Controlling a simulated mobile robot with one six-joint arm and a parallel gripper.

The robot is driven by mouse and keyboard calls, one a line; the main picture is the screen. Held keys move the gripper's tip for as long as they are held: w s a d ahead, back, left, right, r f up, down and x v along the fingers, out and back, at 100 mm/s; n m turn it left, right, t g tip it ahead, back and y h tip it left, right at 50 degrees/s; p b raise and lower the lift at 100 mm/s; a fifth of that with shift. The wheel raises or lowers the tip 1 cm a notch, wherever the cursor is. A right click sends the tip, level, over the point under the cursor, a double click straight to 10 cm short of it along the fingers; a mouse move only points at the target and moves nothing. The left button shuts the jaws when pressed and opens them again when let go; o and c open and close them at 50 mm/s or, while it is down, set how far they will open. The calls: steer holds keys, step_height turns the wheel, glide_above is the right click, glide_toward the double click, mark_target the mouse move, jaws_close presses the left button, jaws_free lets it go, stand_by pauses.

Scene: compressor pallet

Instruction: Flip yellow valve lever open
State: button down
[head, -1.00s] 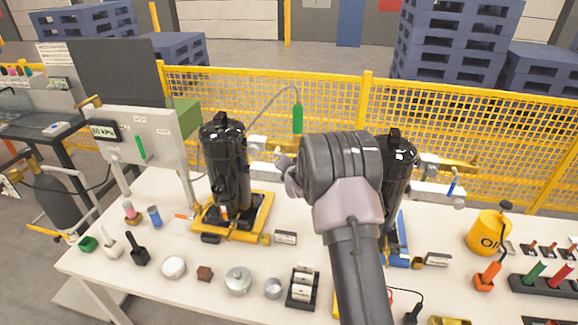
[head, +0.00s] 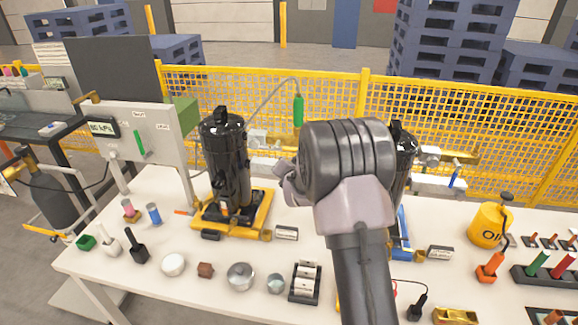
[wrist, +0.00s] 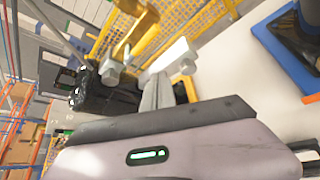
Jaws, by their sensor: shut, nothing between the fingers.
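A yellow lever (wrist: 137,36) shows at the top of the wrist view, angled up to the right, with grey metal fittings at its lower end and beside it. My gripper (wrist: 157,92) is shut and empty, its fingers just below those fittings. I cannot tell whether the fingers touch the lever or fittings. In the head view my arm hides the gripper and this lever. A black compressor (head: 226,165) stands on a yellow base at left; another black compressor (head: 404,160) on a blue base is partly behind my arm.
A yellow mesh fence (head: 330,100) runs behind the white table (head: 170,292). A green-handled hose end (head: 298,110) hangs between the compressors. A gauge panel (head: 150,145) stands at left, a yellow oil can (head: 487,225) at right. Several small parts line the front.

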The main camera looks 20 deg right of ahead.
steer(key=s+a+r, duration=0.2)
steer(key=s, duration=0.1)
steer(key=shift+a, duration=0.1)
stand_by(0.3)
steer(key=s+a+r+m+g+y+b, duration=0.1)
steer(key=s+a+r+m+b, duration=0.1)
steer(key=s+a+r+m, duration=0.35)
steer(key=s+a+r+m+g+y+b, duration=0.25)
steer(key=s+a+m, duration=0.35)
steer(key=s+m, duration=0.3)
steer(key=s+a+f+m+g+b, duration=0.1)
steer(key=s+a+m, duration=0.2)
steer(key=s, duration=0.5)
steer(key=s+a+f+m+g+y+b, duration=0.1)
steer(key=s+a+f+m, duration=0.1)
steer(key=s+m, duration=0.4)
steer(key=s+a+f+m+g+y+b, duration=0.1)
steer(key=s+a+m, duration=0.3)
steer(key=s, duration=0.8)
steer(key=shift+s+f+m, duration=0.25)
steer(key=shift+f+m, duration=0.05)
steer(key=shift+m, duration=0.45)
